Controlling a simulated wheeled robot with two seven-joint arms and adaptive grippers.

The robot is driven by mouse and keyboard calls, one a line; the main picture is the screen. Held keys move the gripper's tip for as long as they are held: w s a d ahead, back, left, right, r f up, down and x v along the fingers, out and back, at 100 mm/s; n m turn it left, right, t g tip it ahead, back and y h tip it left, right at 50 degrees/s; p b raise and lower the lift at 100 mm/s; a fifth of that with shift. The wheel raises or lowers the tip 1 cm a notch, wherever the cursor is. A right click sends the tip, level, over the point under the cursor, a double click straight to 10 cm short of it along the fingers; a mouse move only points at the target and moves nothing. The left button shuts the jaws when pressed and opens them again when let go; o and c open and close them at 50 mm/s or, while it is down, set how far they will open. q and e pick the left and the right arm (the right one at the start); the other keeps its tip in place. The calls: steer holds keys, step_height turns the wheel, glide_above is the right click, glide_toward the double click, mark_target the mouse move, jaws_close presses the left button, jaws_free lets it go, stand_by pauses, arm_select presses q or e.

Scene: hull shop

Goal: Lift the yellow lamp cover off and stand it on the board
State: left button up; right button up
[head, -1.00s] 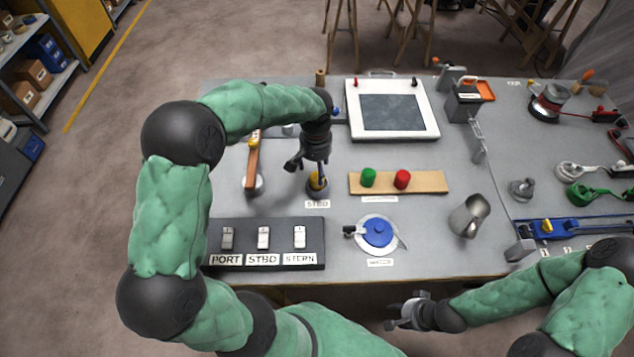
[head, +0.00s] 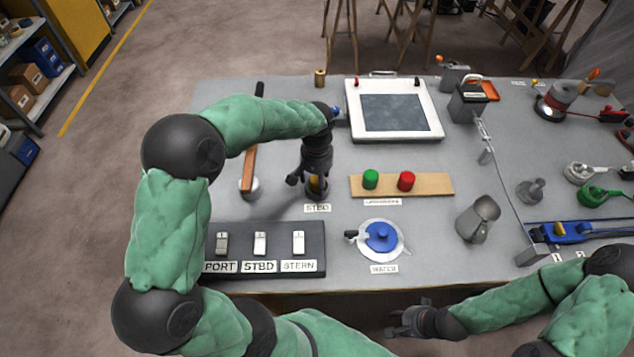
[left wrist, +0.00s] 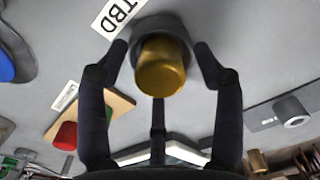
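The yellow lamp cover (left wrist: 162,68) sits in a round dark grey base above the STBD label (head: 317,208). In the head view, the yellow cover (head: 318,183) is partly hidden by my left gripper (head: 316,190). My left gripper is over it from above; in the left wrist view its fingers stand on both sides with gaps between them and the yellow cover. The wooden board (head: 435,186) lies to the right, with a green cover (head: 370,179) and a red cover (head: 406,181) standing on it. My right gripper (head: 392,322) looks open and empty off the table's front edge.
A black switch panel (head: 312,229) is in front of my left gripper. The right part of the board is bare.

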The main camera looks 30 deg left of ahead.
mark_target(317, 179)
arm_select(q)
steer(key=c, duration=0.7)
steer(key=shift+r, duration=0.15)
step_height(317, 179, up, 10)
steer(key=p, duration=0.7)
steer(key=shift+p, duration=0.4)
